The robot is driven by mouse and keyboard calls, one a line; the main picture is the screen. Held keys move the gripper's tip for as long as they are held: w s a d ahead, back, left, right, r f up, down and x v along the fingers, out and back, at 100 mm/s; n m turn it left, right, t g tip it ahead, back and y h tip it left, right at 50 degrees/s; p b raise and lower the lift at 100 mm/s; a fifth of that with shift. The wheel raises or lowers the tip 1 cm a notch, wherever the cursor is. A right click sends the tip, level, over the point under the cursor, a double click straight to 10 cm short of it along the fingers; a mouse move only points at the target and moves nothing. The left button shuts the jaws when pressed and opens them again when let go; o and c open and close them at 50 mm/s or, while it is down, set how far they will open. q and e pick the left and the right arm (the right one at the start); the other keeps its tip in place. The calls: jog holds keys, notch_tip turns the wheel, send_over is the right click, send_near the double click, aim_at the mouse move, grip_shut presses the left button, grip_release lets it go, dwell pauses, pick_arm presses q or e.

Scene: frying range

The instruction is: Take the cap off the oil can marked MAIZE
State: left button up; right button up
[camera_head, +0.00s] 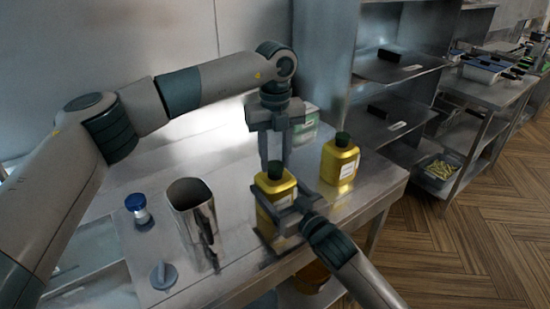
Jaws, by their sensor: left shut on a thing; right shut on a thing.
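A yellow oil can (270,187) with a dark green cap (275,168) stands upright on the steel table. My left gripper (277,160) comes down from above and is shut on this cap. My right gripper (283,212) reaches in from the front right and is shut on the can's body, hiding part of it. The lettering on both cans is too small to read, so I cannot tell which is marked MAIZE.
A tall steel container (192,215) stands left of the held can. A blue-capped shaker (137,208) and a grey-blue knob-like object (162,274) are further left. A green and white box (306,124) is behind my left gripper. The steel table (375,178) ends at the right.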

aim_at(275, 165)
pick_arm(q)
jog(key=n, duration=0.8)
jog(key=shift+w, duration=0.1)
jog(key=shift+r, duration=0.8)
jog(key=shift+r, duration=0.3)
jog(key=shift+r, duration=0.1)
dwell(0.5)
jog(key=shift+r, duration=1.95)
pick_arm(e)
jog(key=o, duration=2.2)
